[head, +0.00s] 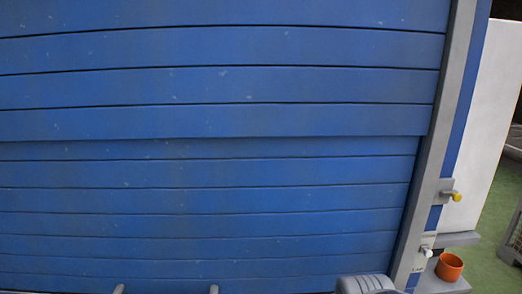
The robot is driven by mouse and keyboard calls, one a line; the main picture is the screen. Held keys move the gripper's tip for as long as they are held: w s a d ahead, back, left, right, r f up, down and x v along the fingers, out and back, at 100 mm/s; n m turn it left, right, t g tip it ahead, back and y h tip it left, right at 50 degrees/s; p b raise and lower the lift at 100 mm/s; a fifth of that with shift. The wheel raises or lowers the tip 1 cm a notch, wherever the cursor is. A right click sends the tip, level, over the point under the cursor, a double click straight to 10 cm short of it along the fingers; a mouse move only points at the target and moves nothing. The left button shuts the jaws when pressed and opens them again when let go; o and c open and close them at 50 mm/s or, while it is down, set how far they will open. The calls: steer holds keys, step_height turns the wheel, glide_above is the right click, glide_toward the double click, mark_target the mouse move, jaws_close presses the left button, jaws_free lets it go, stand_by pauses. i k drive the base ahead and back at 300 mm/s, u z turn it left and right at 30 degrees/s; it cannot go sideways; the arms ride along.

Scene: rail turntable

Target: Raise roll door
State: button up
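The blue roll door (200,170) fills most of the head view, made of several wide horizontal slats. A step line crosses it about mid-height, where the upper slats stand in front of the lower ones. Its lower edge is out of view. Two small grey tips (213,289) show at the bottom edge in front of the door; I cannot tell what they belong to. A grey rounded part at the bottom right is probably my arm. My gripper's fingers are not visible.
A grey door post (425,150) bounds the door on the right. It carries a yellow knob (457,197) and a small white lever (427,252). An orange pot (449,266) stands beside the post.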

mark_target(285, 214)
steer(key=u, duration=3.4)
steer(key=i, duration=0.75)
steer(key=z, duration=1.6)
